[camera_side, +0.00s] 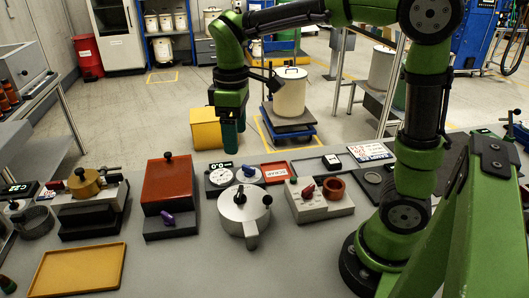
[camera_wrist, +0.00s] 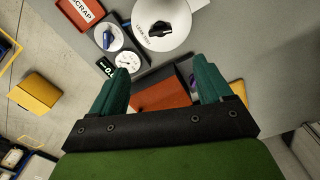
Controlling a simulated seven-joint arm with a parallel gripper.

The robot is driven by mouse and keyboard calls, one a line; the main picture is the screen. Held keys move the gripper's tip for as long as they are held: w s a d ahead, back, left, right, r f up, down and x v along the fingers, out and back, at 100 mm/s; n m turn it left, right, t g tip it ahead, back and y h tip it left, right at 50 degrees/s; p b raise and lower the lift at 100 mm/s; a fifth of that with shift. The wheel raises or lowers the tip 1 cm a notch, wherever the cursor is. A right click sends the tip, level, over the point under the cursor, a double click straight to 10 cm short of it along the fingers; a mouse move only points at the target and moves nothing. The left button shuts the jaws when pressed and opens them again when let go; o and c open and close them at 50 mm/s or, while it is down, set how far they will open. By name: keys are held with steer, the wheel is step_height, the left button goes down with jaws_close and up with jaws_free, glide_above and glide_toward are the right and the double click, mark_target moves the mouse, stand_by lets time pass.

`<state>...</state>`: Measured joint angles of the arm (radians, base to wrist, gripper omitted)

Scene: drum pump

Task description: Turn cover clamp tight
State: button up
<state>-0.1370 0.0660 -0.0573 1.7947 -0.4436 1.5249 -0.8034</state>
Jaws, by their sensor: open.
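A round pale metal housing (camera_side: 237,222) stands on the bench, with a black knob (camera_side: 240,198) on its flat top and a spout toward the front. In the wrist view its top (camera_wrist: 178,38) carries printed text and the black knob (camera_wrist: 160,28). I cannot tell for sure which part is the cover clamp; this knob may be it. My gripper (camera_side: 232,138) points down above the bench's back edge, behind and well above the housing. In the wrist view my gripper (camera_wrist: 163,72) has its fingers wide apart, with nothing between them.
A red box (camera_side: 168,183) with a purple lever (camera_side: 168,218) stands left of the housing. A gauge (camera_side: 219,177) and a blue knob (camera_side: 248,171) sit behind it. A control box with a red knob (camera_side: 308,191) is at right. A yellow tray (camera_side: 78,270) lies front left.

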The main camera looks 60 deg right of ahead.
mark_target(240, 191)
step_height(240, 191, down, 16)
steer(key=shift+r, duration=0.1)
stand_by(0.4)
steer(key=c, duration=1)
